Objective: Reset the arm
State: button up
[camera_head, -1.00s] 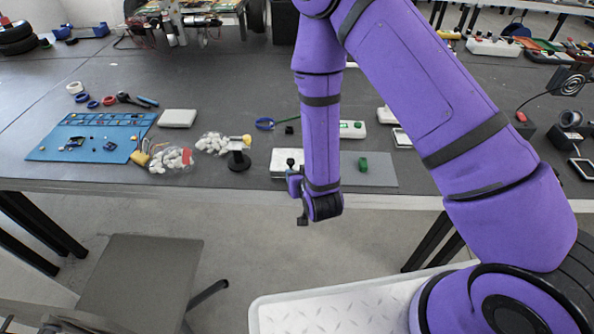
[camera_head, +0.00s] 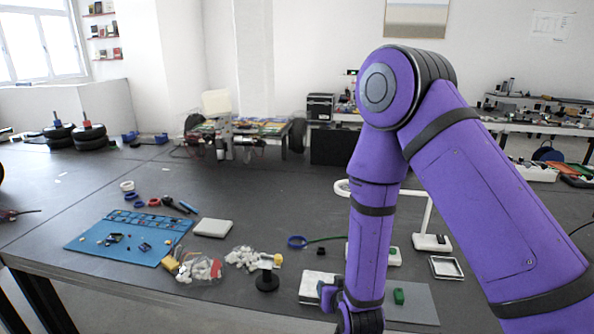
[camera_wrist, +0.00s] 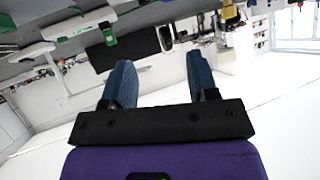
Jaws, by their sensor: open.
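My purple arm hangs bent in front of the dark grey table (camera_head: 110,190) in the head view, its wrist low at the table's front edge. My gripper (camera_wrist: 158,78) shows in the wrist view with two blue fingers apart and nothing between them. The wrist view looks out upside down.
A white lamp (camera_head: 432,241) stands behind my arm.

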jog(key=s+d+r+g, duration=0.15)
jog(key=d+r, duration=0.35)
jog(key=r, duration=0.7)
jog(key=s+d+r+g, duration=0.15)
jog(key=d+r, duration=0.25)
jog(key=r, duration=0.8)
jog(key=s+d+r+g, duration=0.1)
jog(key=s+d+r, duration=0.2)
jog(key=s, duration=0.4)
jog(key=s+d+r+g+h, duration=0.1)
jog(key=s+d+r, duration=0.3)
jog(key=s+r, duration=0.2)
jog(key=s+d+r+g+h, duration=0.1)
jog(key=s+d+r, duration=0.3)
jog(key=s, duration=0.5)
jog(key=shift+s+d+r+g, duration=0.25)
jog(key=shift+r+g, duration=0.05)
jog(key=shift+r, duration=0.2)
